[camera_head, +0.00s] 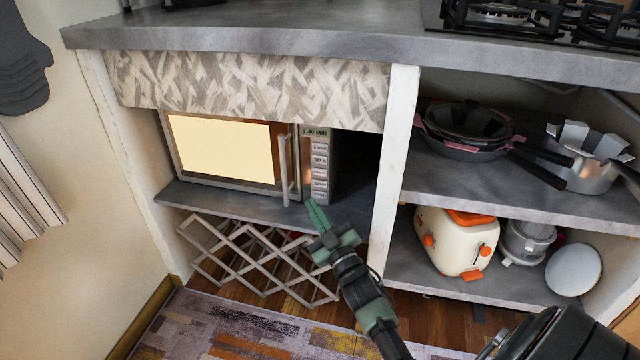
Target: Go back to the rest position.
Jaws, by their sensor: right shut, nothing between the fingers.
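My right gripper (312,208) is shut and empty. It points up and to the left, in front of the shelf that holds the microwave, just below the microwave's control panel in the picture. I cannot tell whether it touches the shelf edge. Its green and black arm comes in from the lower right. The microwave (262,188) has a brightly lit window, a vertical handle and a column of buttons, and its door looks shut. My left gripper is not in view.
A grey counter (300,28) with a gas hob (545,18) runs above. A folding lattice rack (250,255) stands below the microwave. Right shelves hold pans (465,125), a pot (585,175), a cream toaster (450,243) and a white round object (573,270). A patterned rug (230,325) covers the floor.

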